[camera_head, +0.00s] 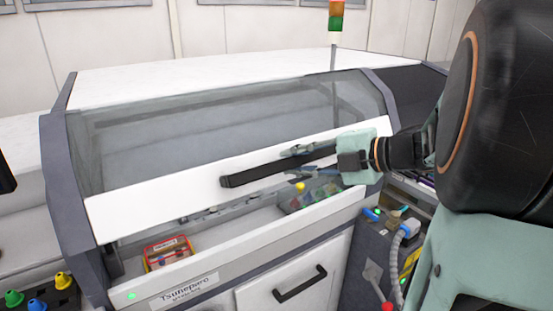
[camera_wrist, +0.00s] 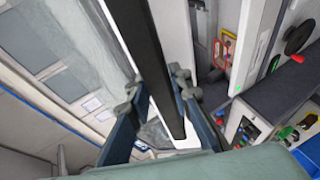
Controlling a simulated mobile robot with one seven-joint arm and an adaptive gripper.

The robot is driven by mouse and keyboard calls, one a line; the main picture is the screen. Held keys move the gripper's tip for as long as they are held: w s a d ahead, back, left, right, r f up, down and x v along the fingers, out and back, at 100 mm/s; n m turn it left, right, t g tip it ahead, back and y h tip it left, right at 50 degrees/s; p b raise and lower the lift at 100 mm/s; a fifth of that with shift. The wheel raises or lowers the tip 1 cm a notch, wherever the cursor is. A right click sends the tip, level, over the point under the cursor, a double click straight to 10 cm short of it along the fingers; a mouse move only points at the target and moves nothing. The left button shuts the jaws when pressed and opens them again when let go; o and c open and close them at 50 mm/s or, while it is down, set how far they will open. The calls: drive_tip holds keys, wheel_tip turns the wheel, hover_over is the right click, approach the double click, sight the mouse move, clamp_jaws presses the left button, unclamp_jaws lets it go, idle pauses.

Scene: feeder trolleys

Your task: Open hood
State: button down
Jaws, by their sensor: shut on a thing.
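The hood (camera_head: 230,135) is a grey see-through panel with a white lower band, on a white and dark grey machine. Its lower edge stands apart from the machine's front sill, leaving a gap. A black bar handle (camera_head: 250,176) runs along the white band. My gripper (camera_head: 308,162) comes from the right and is shut on the right part of this handle, one finger above and one below. In the wrist view the handle (camera_wrist: 155,65) runs between the two fingers. The handle's right end is hidden by my gripper.
Inside the machine, a red and yellow box (camera_head: 168,252) sits near the front left. A lower door with a black handle (camera_head: 300,283) is below. A dark control box with a lever and hose (camera_head: 400,232) stands at the right. A signal lamp (camera_head: 336,20) rises behind.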

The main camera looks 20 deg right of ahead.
drive_tip(key=w+a+r+p, duration=0.1)
drive_tip(key=r+p, duration=0.3)
drive_tip(key=r, duration=0.9)
drive_tip(key=w+r+p, duration=0.4)
drive_tip(key=r+p, duration=0.1)
drive_tip(key=r, duration=0.9)
drive_tip(key=shift+a+r, duration=0.2)
drive_tip(key=shift+a, duration=0.2)
drive_tip(key=shift+w, duration=0.1)
drive_tip(key=c, duration=1.8)
unclamp_jaws()
drive_tip(key=shift+o, duration=0.2)
drive_tip(key=shift+d, duration=0.1)
drive_tip(key=v, duration=1.2)
